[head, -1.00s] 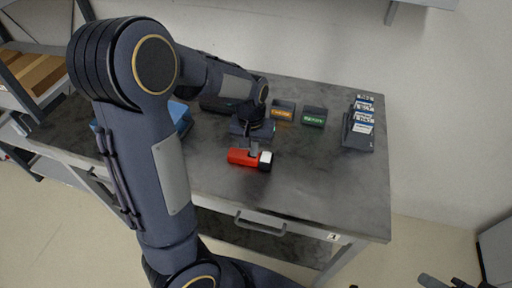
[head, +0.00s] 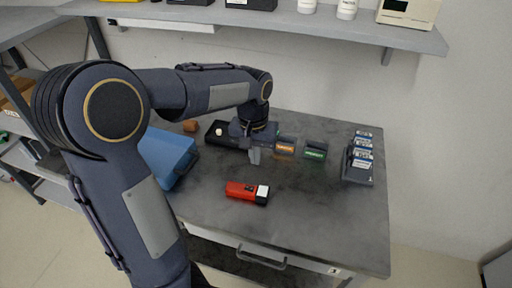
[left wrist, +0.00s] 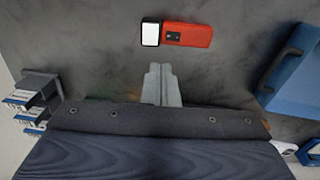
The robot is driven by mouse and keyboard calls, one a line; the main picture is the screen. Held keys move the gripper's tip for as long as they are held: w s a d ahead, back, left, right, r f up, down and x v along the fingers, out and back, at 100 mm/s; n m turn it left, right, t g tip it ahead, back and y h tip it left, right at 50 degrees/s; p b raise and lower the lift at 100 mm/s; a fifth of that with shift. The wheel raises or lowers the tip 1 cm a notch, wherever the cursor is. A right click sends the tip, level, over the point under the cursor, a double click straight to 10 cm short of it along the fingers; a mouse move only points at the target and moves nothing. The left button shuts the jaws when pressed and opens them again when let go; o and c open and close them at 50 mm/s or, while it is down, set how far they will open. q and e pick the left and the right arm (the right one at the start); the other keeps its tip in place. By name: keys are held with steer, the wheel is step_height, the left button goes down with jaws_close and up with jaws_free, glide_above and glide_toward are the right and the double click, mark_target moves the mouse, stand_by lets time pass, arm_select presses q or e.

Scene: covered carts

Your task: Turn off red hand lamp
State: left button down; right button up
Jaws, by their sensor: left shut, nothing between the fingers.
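The red hand lamp (head: 247,192) lies on its side on the grey cart top, with its white and black head to the right. In the left wrist view the red hand lamp (left wrist: 176,34) lies ahead of the fingertips, with a small dark patch on its body and a white face at the left end. My left gripper (head: 254,157) is shut and empty, above the cart behind the lamp and apart from it. Its closed fingers also show in the left wrist view (left wrist: 161,84). My right gripper is in no view.
A blue bin (head: 168,155) stands left of the lamp. A black tray (head: 216,134) and orange- and green-labelled holders (head: 316,150) stand behind. A dark rack with several labelled cards (head: 358,165) is at the right. A shelf (head: 300,22) hangs above. The cart's front right is bare.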

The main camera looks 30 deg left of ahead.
arm_select(q)
steer(key=shift+d+r, duration=0.15)
steer(key=shift+r, duration=1.1)
